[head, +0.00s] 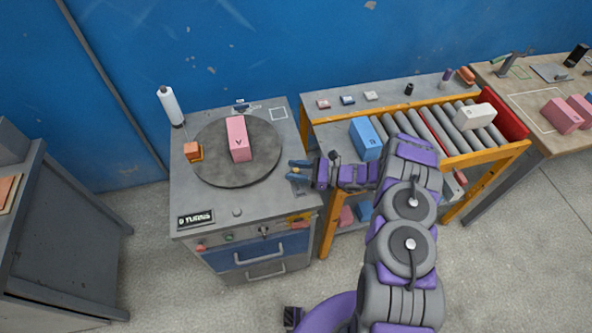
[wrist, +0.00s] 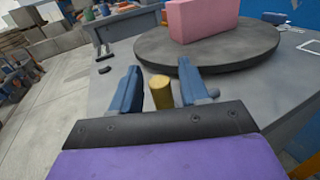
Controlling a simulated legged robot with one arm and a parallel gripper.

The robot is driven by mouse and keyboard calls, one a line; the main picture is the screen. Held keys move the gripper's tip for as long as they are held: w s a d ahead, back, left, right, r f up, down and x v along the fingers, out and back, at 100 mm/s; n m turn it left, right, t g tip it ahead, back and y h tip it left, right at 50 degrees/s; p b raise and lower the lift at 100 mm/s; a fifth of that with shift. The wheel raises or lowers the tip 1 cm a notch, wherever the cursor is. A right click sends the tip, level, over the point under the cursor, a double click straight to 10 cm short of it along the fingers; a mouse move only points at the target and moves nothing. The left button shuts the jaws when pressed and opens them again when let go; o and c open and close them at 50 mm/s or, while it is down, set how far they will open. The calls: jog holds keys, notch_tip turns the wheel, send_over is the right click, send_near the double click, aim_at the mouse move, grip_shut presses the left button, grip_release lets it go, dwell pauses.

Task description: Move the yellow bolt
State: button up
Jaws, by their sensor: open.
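The yellow bolt (wrist: 160,93) stands on the grey cabinet top as a short upright cylinder. In the wrist view it shows between the two blue fingers of my gripper (wrist: 159,72). The fingers are open, with a gap on both sides of the bolt. In the head view my gripper (head: 297,171) is low at the right edge of the cabinet top, right of the turntable.
A round dark turntable (head: 215,172) bears a pink block (head: 238,139) beside the gripper. An orange block (head: 193,151) is at its left rim. A roller conveyor (head: 395,122) with a blue block (head: 366,138) is to the right.

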jog(key=shift+c, duration=0.3)
grip_shut()
jog(key=shift+s+d, duration=0.1)
